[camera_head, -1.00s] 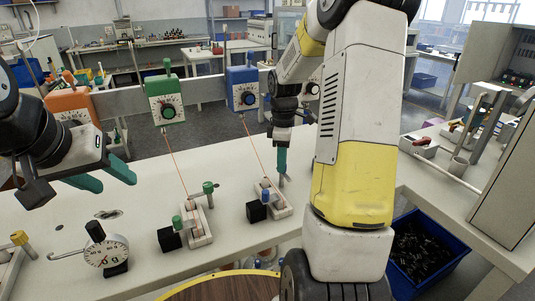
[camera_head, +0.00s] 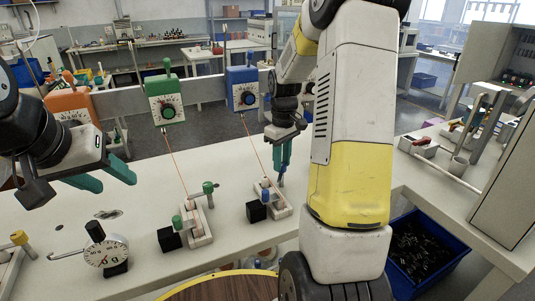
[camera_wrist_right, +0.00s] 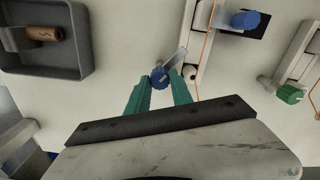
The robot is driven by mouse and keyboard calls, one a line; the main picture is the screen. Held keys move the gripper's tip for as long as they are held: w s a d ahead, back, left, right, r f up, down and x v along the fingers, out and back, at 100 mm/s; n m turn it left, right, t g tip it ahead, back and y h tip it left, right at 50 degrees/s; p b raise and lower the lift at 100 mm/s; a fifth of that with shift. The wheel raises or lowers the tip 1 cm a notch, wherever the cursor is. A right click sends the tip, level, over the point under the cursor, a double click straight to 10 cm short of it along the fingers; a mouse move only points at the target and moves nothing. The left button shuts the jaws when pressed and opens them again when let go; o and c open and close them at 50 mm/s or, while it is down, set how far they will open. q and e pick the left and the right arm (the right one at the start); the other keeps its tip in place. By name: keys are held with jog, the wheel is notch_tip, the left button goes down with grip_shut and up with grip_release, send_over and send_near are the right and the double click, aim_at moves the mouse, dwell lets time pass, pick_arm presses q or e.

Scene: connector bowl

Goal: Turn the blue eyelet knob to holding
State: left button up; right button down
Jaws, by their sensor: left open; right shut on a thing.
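The blue eyelet knob (camera_wrist_right: 158,78) sits between the fingertips of my right gripper (camera_wrist_right: 160,84), which is shut on it. A pale flat lever (camera_wrist_right: 176,58) angles from the knob toward the white fixture (camera_wrist_right: 204,40). In the head view, my right gripper (camera_head: 281,176) points down at the right end of this fixture (camera_head: 277,202), and its fingers largely hide the knob. An orange cord runs from the fixture up to the blue dial box (camera_head: 243,90). My left gripper (camera_head: 108,178) is open and empty above the left of the bench.
A black block (camera_head: 256,211) with a blue cap stands beside the fixture. To its left is a similar fixture with a green knob (camera_head: 208,187), under the green dial box (camera_head: 165,100). A round gauge (camera_head: 106,252) lies front left. A grey tray (camera_wrist_right: 44,65) shows in the wrist view.

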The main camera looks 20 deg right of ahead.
jog(key=m, duration=0.5)
jog(key=shift+w+m, duration=0.1)
jog(key=shift+m, duration=0.2)
jog(key=m, duration=0.4)
jog(key=shift+r+m, duration=0.1)
jog(key=shift+m, duration=0.6)
jog(key=c, duration=1.1)
grip_release()
notch_tip(320, 180, up, 8)
jog(key=shift+f, duration=0.15)
